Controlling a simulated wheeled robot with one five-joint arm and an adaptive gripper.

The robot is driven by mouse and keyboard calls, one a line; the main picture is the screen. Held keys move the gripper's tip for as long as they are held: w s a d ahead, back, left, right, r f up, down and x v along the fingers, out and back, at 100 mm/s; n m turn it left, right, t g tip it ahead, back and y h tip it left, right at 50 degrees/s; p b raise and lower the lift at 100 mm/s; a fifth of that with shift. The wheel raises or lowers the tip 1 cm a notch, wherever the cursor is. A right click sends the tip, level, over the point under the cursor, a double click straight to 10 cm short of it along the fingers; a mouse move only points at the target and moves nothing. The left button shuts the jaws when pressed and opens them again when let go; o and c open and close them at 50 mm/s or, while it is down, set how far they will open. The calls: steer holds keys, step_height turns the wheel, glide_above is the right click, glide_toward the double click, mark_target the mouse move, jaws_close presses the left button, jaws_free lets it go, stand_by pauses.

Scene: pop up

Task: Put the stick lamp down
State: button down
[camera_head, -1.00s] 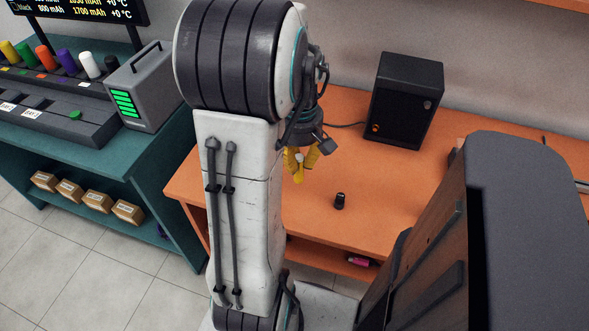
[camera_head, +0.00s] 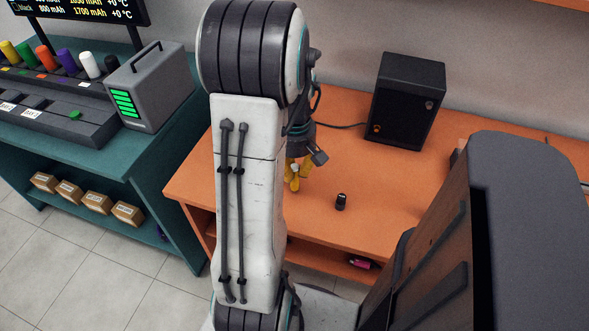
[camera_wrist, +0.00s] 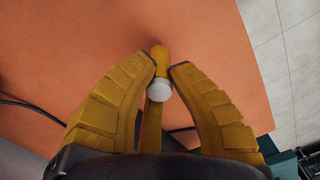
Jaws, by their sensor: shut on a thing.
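My gripper (camera_wrist: 162,78) has yellow fingers and is shut on the stick lamp (camera_wrist: 159,91). Only the lamp's round white end shows between the fingertips in the wrist view; the rest is hidden. In the head view my gripper (camera_head: 294,178) hangs over the left part of the orange table (camera_head: 300,217), partly behind my own arm. The lamp is too small there to make out clearly. I cannot tell whether it touches the tabletop.
A small black cylinder (camera_head: 341,201) stands on the table, right of my gripper. A black box (camera_head: 405,100) with a cable stands at the back. A teal bench (camera_head: 150,165) with a grey device (camera_head: 150,88) is to the left. Tabletop around the cylinder is clear.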

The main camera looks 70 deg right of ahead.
steer(key=shift+f, duration=0.1)
steer(key=c, duration=1.6)
jaws_free()
steer(key=shift+f, duration=0.1)
steer(key=o, duration=0.3)
steer(key=shift+o, duration=0.2)
step_height(320, 180, up, 12)
steer(key=p, duration=0.2)
steer(key=shift+r+p, duration=0.25)
steer(key=shift+p, duration=0.05)
